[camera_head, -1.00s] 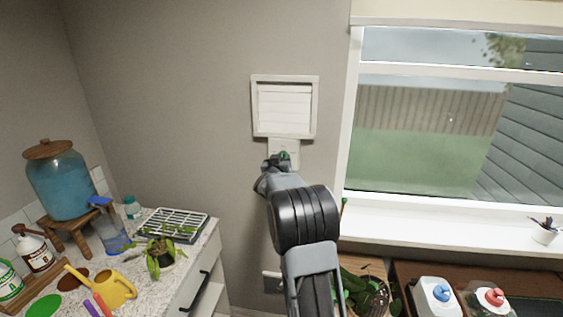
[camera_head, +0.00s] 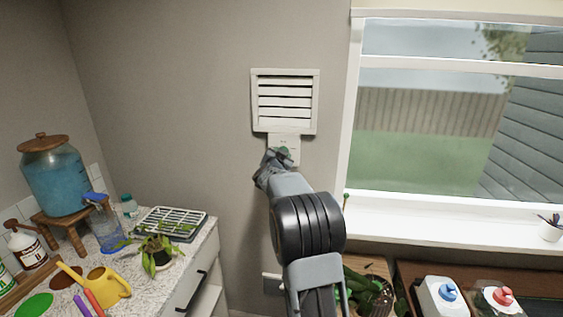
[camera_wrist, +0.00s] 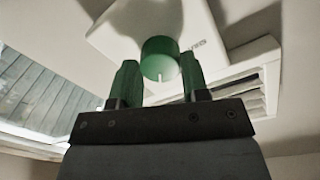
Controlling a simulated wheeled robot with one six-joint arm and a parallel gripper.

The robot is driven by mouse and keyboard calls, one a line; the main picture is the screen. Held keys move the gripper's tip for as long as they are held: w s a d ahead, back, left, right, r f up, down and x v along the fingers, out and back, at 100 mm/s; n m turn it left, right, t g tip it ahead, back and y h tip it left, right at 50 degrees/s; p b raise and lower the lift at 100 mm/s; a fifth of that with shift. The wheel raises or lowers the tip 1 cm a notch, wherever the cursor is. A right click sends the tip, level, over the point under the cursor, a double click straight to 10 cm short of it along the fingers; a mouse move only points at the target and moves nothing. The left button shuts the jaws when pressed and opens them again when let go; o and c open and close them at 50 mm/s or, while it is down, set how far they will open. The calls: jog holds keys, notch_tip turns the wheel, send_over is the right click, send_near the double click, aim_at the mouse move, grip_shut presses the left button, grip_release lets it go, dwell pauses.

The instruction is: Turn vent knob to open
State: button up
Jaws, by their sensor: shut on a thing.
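The white wall vent (camera_head: 284,101) is in the upper middle of the head view. Its slats stand tilted, with dark gaps between them. Below it is a white control plate (camera_head: 287,143), partly hidden by my gripper (camera_head: 277,155). In the wrist view, the round green vent knob (camera_wrist: 160,58) stands out from the plate, with a short pale mark on its face. The vent's slats also show in the wrist view at the right.
A window (camera_head: 440,110) with a white sill lies right of the vent. A counter (camera_head: 205,235) at lower left holds a rack, a plant, a yellow watering can and a blue dispenser. The wall around the vent is bare.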

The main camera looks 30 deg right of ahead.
jog(key=shift+m+b, duration=1.65)
jog(key=shift+m, duration=1.75)
jog(key=o, duration=0.9)
jog(key=b+v, duration=0.2)
jog(key=v, duration=1.1)
jog(key=shift+s+a+r, duration=0.15)
jog(key=shift+s+r, duration=0.05)
jog(key=shift+s, duration=0.25)
